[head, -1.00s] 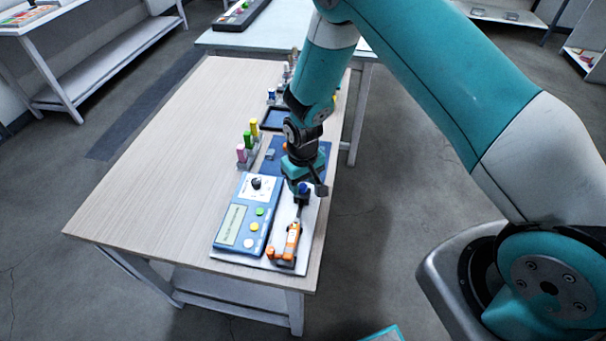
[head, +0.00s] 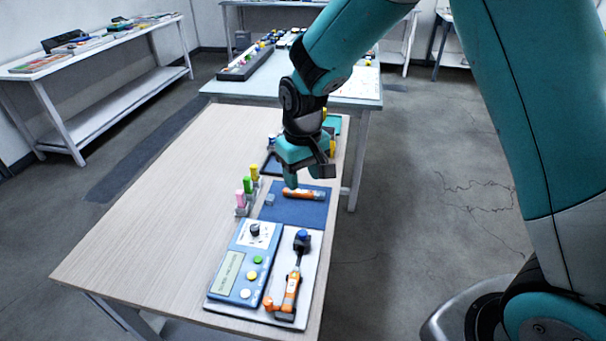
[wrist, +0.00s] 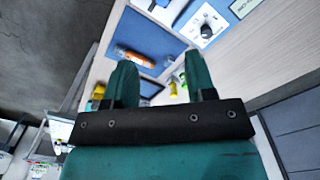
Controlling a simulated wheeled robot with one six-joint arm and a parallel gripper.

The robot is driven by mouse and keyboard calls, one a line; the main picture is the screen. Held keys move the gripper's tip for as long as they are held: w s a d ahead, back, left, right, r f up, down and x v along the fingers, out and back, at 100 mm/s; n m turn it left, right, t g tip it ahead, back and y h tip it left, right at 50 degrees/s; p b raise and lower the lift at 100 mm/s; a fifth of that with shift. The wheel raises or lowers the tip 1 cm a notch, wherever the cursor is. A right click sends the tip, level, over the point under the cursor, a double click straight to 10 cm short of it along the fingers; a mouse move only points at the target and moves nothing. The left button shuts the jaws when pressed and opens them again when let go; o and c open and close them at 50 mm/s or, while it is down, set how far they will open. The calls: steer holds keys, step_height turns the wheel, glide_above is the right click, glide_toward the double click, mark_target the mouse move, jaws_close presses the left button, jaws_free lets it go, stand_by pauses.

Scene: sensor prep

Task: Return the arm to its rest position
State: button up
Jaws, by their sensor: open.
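My gripper (head: 296,180) is raised above the far part of the wooden table (head: 150,215). In the wrist view its two fingers (wrist: 155,80) stand apart with nothing held between them. The arm bends down to it from the upper right in the head view. Below the gripper lies a blue mat (head: 300,212) with an orange cylindrical tool (head: 304,194) on it. The tool also shows in the wrist view (wrist: 135,58), beyond the fingers.
Pink, green and yellow pieces (head: 247,186) stand left of the mat. The table's left side is clear. A second table (head: 225,88) stands behind.

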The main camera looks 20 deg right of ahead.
stand_by(0.4)
steer(key=s+a+r+n+y, duration=0.1)
steer(key=s+r+n+y, duration=0.1)
steer(key=s+r, duration=0.5)
steer(key=s+a+r+n+y, duration=0.2)
steer(key=s+r, duration=0.6)
steer(key=s, duration=0.9)
steer(key=shift+s+r, duration=0.15)
steer(key=shift+s, duration=0.05)
stand_by(1.4)
